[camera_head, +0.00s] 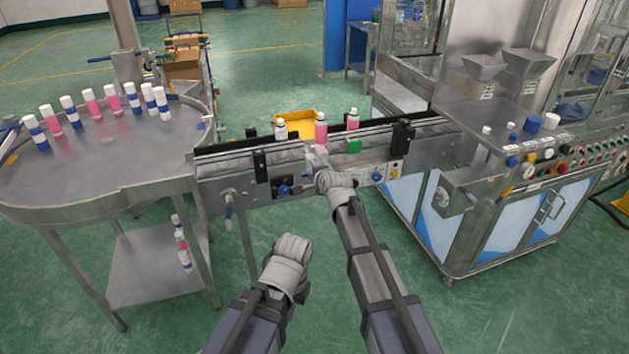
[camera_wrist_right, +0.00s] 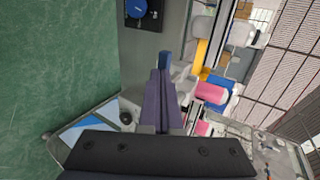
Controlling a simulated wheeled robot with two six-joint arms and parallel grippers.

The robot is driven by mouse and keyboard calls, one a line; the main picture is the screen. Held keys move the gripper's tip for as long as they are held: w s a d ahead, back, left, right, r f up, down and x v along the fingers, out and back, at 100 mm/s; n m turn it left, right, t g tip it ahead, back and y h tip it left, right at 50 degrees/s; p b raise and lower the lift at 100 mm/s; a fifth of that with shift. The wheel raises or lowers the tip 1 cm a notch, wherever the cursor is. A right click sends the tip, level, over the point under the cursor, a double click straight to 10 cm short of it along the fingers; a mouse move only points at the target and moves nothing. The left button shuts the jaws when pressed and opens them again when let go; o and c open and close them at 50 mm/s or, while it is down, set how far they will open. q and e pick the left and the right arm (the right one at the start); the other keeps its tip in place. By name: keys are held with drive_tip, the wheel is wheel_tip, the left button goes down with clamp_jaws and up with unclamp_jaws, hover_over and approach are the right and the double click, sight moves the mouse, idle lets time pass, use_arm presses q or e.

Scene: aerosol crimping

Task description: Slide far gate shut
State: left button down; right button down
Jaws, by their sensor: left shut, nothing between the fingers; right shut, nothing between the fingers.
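The conveyor (camera_head: 228,160) runs across the middle of the head view with a metal rail along its near side. Black blocks stand on it at the left (camera_head: 260,166) and the right (camera_head: 402,136); I cannot tell which part is the far gate. My right gripper (camera_head: 316,156) is shut and empty at the near rail, just in front of a pink can (camera_head: 321,131). I cannot tell whether it touches the rail. The right wrist view shows its dark fingers (camera_wrist_right: 163,85) close to the line. My left gripper (camera_head: 293,246) is shut and empty, low in front of the conveyor.
A white can (camera_head: 280,130) and another pink can (camera_head: 352,119) stand on the line near a yellow bin (camera_head: 296,121). A round steel table (camera_head: 95,160) with several cans is at the left. A machine with hoppers (camera_head: 482,67) and buttons is at the right.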

drive_tip(key=w, duration=0.1)
drive_tip(key=w+a, duration=0.1)
drive_tip(key=w, duration=0.1)
drive_tip(key=shift+w+r, duration=0.1)
drive_tip(key=shift+w, duration=0.05)
use_arm(q)
drive_tip(key=shift+s, duration=0.1)
use_arm(e)
drive_tip(key=shift+s, duration=0.2)
